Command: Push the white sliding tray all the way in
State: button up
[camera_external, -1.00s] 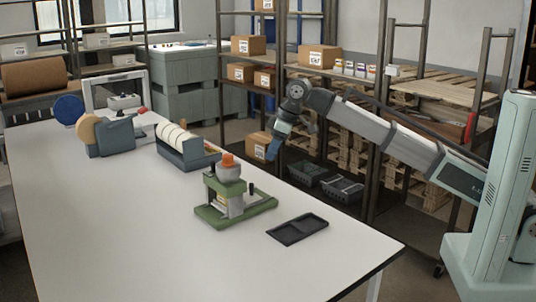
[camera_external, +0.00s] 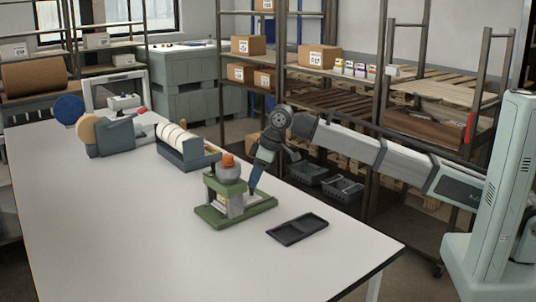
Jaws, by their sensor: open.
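A press with a green base (camera_external: 236,217) and an orange knob (camera_external: 228,160) stands on the table's right side. A pale block, perhaps the white sliding tray (camera_external: 236,205), sits low in the press; I cannot tell how far out it is. My gripper (camera_external: 252,189) points down at the right, rear side of the press, very close to it. Its fingers are open, but the gap between them is too small to see. Nothing shows held. I cannot tell whether it touches the press.
A black two-part tray (camera_external: 297,229) lies to the right of the press. A tape dispenser (camera_external: 186,149) and a grey device with a tan roll (camera_external: 108,136) stand farther back on the white table (camera_external: 110,225). The table's front middle is clear. Shelves stand behind.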

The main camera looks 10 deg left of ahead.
jog(key=shift+x, duration=1.6)
grip_shut()
